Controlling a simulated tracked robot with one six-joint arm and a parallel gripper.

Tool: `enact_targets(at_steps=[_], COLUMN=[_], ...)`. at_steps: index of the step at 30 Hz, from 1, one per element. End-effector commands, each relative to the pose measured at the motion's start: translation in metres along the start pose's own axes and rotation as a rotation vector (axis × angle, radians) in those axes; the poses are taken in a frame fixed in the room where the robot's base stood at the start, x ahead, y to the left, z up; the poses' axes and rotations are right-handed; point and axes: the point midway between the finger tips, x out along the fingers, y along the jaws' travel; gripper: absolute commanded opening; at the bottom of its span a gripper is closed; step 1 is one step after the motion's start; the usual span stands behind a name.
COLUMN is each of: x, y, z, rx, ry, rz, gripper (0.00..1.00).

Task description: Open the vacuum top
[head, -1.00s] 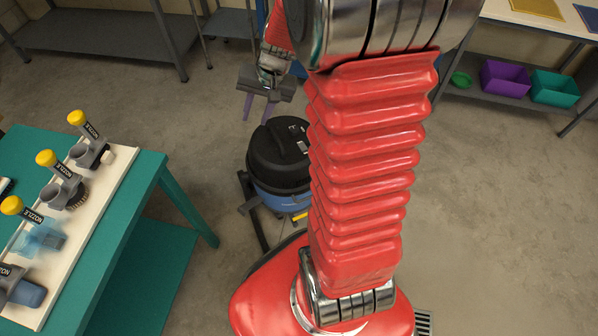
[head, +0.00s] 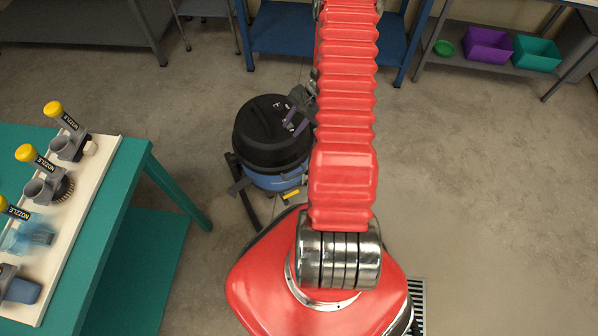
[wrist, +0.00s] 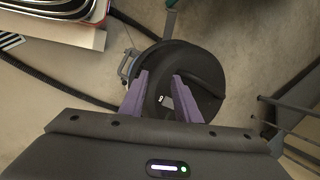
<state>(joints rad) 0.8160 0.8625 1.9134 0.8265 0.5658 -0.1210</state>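The vacuum is a round drum with a blue body (head: 277,181) and a black domed top (head: 262,137), standing on the floor in the head view. The top is on the body. In the wrist view the black top (wrist: 205,85) lies beyond my fingertips, with a small white mark on it. My gripper (head: 296,124) shows at the right side of the top in the head view. Its two purple fingers (wrist: 160,75) are apart with nothing held between them. I cannot tell how far above the top they are. The red arm hides part of the vacuum's right surroundings.
A teal table (head: 133,180) with several nozzles on a white board (head: 88,198) stands at the left. A dark hose (wrist: 45,82) runs on the floor by the vacuum. Shelving with a purple bin (head: 487,50) and a teal bin (head: 536,54) is at the back right. The right floor is clear.

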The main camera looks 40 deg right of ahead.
Motion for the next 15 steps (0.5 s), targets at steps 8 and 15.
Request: enact_targets(at_steps=[8,15], x=[0.064,0.101], y=[0.071,0.114], z=[-0.037,-0.051], rx=[0.214,0.339], ry=[-0.02,-0.027], rz=[-0.004,-0.007], gripper=[0.3,0.3])
